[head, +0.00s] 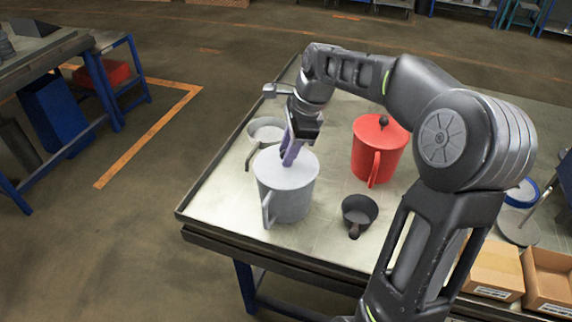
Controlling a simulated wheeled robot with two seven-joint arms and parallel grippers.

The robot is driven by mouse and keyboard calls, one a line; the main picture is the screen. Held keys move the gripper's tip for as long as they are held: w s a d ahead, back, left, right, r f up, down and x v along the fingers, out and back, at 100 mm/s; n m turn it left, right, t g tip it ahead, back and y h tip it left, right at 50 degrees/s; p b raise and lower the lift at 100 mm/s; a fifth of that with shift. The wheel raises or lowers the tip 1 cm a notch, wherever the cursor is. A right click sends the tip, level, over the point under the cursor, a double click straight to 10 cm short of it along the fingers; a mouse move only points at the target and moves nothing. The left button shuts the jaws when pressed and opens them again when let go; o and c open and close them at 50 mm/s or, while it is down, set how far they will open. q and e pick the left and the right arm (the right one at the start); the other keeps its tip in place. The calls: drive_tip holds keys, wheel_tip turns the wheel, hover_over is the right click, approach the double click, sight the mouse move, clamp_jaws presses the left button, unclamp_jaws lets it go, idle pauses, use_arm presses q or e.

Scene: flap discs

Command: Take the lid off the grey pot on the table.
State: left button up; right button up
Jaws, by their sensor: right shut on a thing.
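The grey pot (287,199) stands upright on the table (222,213), its handle toward the front left. Its flat light-grey lid (300,166) appears seated on the rim. My right gripper (287,160) reaches down from above to the middle of the lid. Its purple-grey fingers are shut on the lid's knob, which the fingers hide. My left gripper is not in view.
A red pot (371,153) with a dark-knobbed lid stands right of the grey pot. A small dark pan (357,211) lies in front of it. A light pan (265,131) stands close behind the grey pot. Cardboard boxes (496,268) are at the right.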

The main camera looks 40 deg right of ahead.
clamp_jaws()
wheel_tip(320, 180, up, 10)
drive_tip(key=shift+b, duration=0.35)
idle(0.4)
idle(0.5)
